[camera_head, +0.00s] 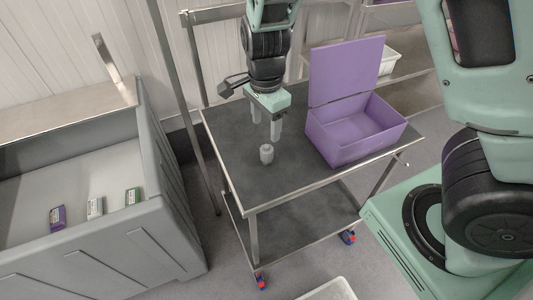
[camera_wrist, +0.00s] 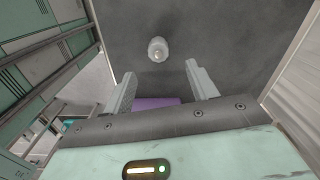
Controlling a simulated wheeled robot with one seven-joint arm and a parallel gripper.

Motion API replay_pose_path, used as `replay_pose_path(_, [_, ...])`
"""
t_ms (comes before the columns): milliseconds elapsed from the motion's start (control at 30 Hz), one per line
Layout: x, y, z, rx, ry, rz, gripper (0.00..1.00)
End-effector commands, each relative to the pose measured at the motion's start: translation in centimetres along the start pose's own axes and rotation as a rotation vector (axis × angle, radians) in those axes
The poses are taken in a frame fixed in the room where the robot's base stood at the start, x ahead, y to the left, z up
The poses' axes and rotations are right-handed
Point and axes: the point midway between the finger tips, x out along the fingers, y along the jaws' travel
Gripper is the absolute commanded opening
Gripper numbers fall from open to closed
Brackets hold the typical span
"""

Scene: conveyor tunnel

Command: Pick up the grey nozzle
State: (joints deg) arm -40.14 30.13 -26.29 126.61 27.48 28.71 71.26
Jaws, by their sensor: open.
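The grey nozzle (camera_head: 266,153) stands upright on the dark top of a metal cart (camera_head: 252,183), near its left part. It also shows in the wrist view (camera_wrist: 158,49), beyond and roughly between my fingertips. My gripper (camera_head: 266,131) is open and empty, pointing down above the cart top, just behind the nozzle in the head view. In the wrist view my gripper (camera_wrist: 160,78) has its two fingers well apart, with nothing between them. The fingers do not appear to touch the nozzle.
An open purple box (camera_head: 352,133) with a raised lid stands on the cart, right of my gripper. A large grey bin (camera_head: 165,205) at left holds a few small boxes. A white tray (camera_head: 388,62) sits behind. The cart's front surface is clear.

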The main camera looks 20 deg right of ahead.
Motion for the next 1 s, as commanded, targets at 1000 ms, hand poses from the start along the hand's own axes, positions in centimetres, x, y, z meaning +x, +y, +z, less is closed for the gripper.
replay_pose_path(1000, [10.2,0.3,-0.1,-0.002,-0.001,-0.001,0.58])
